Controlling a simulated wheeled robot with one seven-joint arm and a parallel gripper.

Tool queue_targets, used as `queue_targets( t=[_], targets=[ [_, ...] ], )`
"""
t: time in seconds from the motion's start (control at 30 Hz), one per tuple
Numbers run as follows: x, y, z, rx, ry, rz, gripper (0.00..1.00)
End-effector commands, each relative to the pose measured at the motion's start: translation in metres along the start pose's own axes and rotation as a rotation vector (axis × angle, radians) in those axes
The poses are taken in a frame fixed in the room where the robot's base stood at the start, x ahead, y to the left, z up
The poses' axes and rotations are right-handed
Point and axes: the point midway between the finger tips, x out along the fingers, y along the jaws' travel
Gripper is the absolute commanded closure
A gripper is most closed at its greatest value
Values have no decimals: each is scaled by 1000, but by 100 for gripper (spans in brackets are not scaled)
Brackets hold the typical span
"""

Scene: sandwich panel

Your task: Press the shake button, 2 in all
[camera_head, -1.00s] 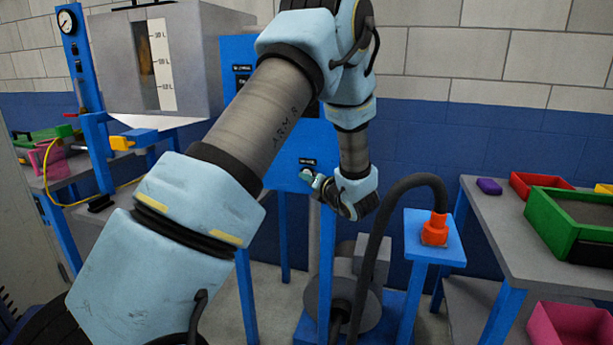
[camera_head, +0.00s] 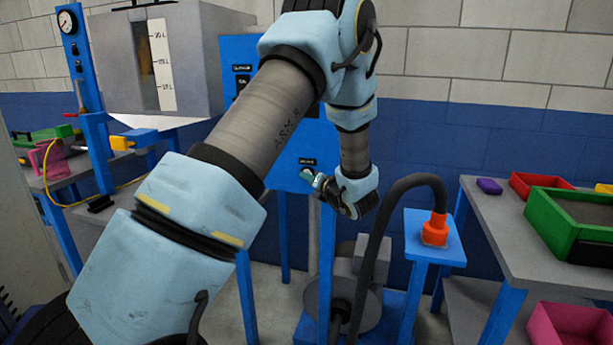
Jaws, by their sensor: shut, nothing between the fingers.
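The blue control panel (camera_head: 292,147) stands behind my arm, which covers much of it. Near its lower part is a small dark label (camera_head: 307,161), too small to read. A small teal piece (camera_head: 307,174) shows just under the label; I cannot tell whether it is the shake button or part of a fingertip. My gripper (camera_head: 319,182) is shut and empty, its tip pointing left at this spot. I cannot tell whether the tip touches the panel. More labels and dark controls (camera_head: 242,76) show higher on the panel.
A grey tank with a level scale (camera_head: 162,65) stands at upper left, beside a gauge post (camera_head: 67,20). A black hose runs to an orange connector (camera_head: 435,230) on a blue stand at right. A grey table (camera_head: 500,235) with coloured trays is at far right.

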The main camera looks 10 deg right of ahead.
Motion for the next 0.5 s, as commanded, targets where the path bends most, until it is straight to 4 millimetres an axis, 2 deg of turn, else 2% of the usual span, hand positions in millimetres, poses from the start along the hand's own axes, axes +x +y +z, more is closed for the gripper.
queue_targets(
  t=[0.5],
  targets=[
    [-11, 8, -7, -1, -1, 1, 100]
  ],
)
